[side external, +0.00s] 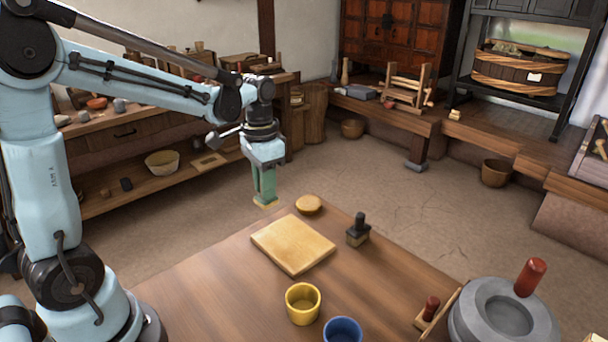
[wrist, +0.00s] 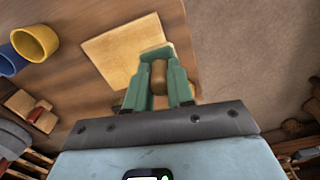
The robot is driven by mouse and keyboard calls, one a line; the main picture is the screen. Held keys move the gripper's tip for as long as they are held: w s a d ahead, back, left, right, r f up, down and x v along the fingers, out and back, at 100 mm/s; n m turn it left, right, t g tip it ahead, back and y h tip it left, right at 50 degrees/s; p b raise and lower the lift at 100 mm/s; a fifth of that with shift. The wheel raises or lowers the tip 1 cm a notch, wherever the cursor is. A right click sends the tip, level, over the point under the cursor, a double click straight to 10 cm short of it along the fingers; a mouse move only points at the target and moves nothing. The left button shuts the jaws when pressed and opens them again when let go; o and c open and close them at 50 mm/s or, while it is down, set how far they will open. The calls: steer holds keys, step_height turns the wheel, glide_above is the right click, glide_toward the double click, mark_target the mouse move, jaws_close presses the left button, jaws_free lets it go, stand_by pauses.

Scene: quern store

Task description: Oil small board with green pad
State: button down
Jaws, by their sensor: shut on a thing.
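The small board (side external: 293,243), flat, square and pale yellow-tan, lies on the table; it also shows in the wrist view (wrist: 115,45). My gripper (side external: 265,190) has green fingers and hangs just off the board's far left edge, apart from the table. In the wrist view, my gripper (wrist: 158,78) is shut on a tan piece (wrist: 158,72) with a pale yellowish face, which also shows under the fingertips in the side view (side external: 266,205). I see no clearly green pad; only the fingers are green. A round yellow-tan thing (side external: 308,204) lies beyond the board.
A dark-handled block (side external: 358,234) stands right of the board. A yellow cup (side external: 303,304) and a blue cup (side external: 342,330) stand in front. A grey stone quern (side external: 503,318) with a red handle is at the right. Shelves line the back wall.

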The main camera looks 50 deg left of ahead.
step_height(320, 180, down, 6)
steer(key=shift+f, duration=0.25)
steer(key=shift+d+f, duration=0.2)
steer(key=shift+d, duration=6.2)
steer(key=shift+w+d, duration=0.15)
steer(key=shift+d, duration=0.05)
steer(key=shift+w, duration=0.45)
steer(key=shift+w+a, duration=0.1)
steer(key=shift+a, duration=6.25)
steer(key=shift+w+a, duration=0.1)
steer(key=shift+a, duration=0.2)
steer(key=shift+w+f, duration=0.1)
steer(key=shift+w, duration=0.3)
steer(key=shift+w+d, duration=0.2)
steer(key=shift+d, duration=6.55)
step_height(320, 180, up, 8)
steer(key=shift+a, duration=0.15)
